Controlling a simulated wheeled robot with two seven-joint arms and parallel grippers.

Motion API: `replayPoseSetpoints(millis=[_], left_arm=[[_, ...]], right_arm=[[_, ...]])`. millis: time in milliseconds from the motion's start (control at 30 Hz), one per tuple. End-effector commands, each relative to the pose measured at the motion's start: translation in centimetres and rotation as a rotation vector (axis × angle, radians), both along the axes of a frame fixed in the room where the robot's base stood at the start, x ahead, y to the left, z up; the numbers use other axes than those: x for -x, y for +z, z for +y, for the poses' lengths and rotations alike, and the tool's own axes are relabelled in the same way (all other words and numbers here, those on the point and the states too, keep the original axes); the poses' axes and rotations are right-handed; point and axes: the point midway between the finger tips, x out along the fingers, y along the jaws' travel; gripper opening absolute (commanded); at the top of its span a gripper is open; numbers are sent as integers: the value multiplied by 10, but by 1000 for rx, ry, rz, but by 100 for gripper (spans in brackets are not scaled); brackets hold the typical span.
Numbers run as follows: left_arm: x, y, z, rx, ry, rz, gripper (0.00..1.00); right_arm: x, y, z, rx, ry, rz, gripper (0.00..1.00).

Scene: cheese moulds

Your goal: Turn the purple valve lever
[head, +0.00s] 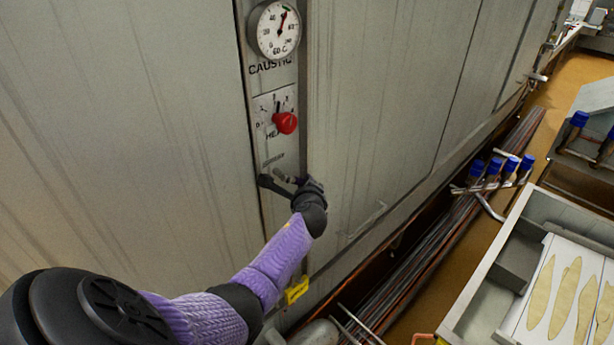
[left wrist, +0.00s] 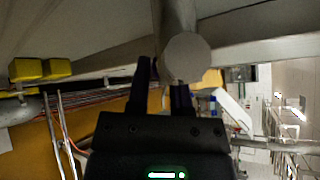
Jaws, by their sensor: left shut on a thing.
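My left gripper (head: 290,188) reaches up to the wall panel, below the red knob. It is shut on a lever (head: 285,177), which is partly hidden by the fingers. My right gripper is not in view.
A round gauge (head: 274,30) and a red knob (head: 285,123) sit on the panel above the gripper. Several long pipes (head: 470,205) lie along the wall's foot. A metal bin (head: 485,268) with pale slabs stands at the lower right.

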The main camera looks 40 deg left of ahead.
Motion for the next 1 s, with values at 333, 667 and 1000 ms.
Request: replayPoseSetpoints(millis=[333,667,1000], left_arm=[[1,-1,0,0,0,9,0],[0,-1,0,0,0,7,61],[10,6,-9,-1,-1,7,61]], right_arm=[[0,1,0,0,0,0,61],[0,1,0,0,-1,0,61],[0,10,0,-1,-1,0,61]])
